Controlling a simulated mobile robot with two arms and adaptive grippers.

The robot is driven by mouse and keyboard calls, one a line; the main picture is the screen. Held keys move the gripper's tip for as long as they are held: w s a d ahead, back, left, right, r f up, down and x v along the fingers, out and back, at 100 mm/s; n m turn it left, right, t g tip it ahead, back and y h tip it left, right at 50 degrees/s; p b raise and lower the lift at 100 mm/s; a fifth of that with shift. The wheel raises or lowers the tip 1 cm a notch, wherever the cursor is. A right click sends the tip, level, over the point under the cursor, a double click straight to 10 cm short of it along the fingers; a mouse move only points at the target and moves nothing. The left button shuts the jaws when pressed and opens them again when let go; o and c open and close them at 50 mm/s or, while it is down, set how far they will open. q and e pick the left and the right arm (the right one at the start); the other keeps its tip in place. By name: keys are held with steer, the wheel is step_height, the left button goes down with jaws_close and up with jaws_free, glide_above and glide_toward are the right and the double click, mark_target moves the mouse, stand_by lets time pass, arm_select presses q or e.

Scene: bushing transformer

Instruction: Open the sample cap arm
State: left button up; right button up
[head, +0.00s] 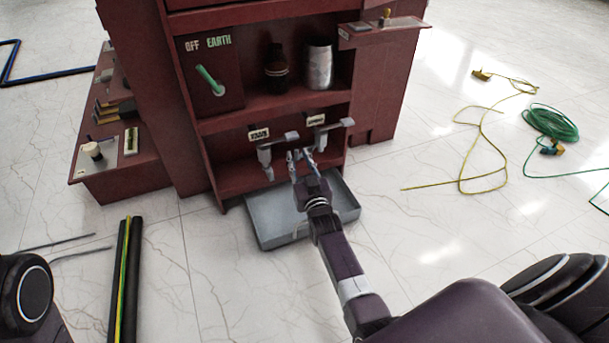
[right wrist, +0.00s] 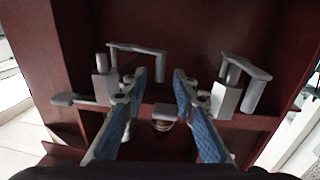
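Two grey valve fittings with lever arms hang under the lower shelf of the red cabinet, a left one (head: 266,154) and a right one (head: 322,136). Each has a small label above it, too small to read surely. My right gripper (head: 299,154) is between them, close to the right fitting, its fingers apart. The right wrist view shows its blue-padded fingers (right wrist: 160,74) open, with one fitting (right wrist: 101,86) at left and the other (right wrist: 226,98) at right. A small grey block (right wrist: 163,114) shows between the fingers; contact cannot be told. My left gripper is not in view.
A grey tray (head: 262,228) lies on the floor below the fittings. A dark bottle (head: 277,68) and a metal canister (head: 319,66) stand on the shelf above. A green handle (head: 209,80) is at upper left. Yellow cable (head: 470,140) and green hose (head: 551,122) lie at right.

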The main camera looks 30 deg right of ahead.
steer(key=v, duration=0.9)
steer(key=shift+a, duration=0.15)
